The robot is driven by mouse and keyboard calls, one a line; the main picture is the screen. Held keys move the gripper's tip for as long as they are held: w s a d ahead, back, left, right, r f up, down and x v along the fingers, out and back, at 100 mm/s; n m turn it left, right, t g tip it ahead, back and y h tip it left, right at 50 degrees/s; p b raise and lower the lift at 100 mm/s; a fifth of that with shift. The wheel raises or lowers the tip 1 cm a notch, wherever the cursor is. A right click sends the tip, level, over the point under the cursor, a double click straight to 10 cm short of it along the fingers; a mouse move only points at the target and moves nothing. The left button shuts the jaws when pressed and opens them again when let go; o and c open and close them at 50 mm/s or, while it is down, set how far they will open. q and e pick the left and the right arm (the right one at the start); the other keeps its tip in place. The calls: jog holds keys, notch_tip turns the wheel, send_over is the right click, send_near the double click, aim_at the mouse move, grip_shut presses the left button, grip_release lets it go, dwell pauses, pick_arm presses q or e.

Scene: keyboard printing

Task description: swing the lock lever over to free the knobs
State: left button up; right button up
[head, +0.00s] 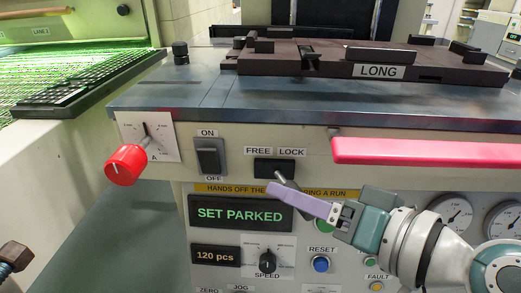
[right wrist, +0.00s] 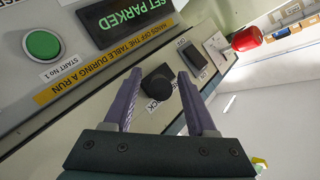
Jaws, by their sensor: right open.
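The lock lever (head: 282,177) is a short grey stub on a black block under the FREE and LOCK labels. It leans out towards the LOCK side, its end partly hidden by my gripper. In the right wrist view its round black end (right wrist: 157,82) sits between my fingers, with a gap visible on both sides. My right gripper (head: 272,188) has purple fingers and is open around the lever. A red knob (head: 126,164) on a dial marked A stands at the panel's left. My left gripper is not in view.
A long red-pink bar (head: 425,151) runs along the panel's top right, above my right wrist. An ON/OFF switch (head: 210,156) is left of the lever. Below are the SET PARKED display (head: 239,214), speed knob (head: 267,261) and blue reset button (head: 320,263).

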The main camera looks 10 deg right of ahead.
jog(key=shift+c, duration=0.2)
grip_shut()
dwell(1.1)
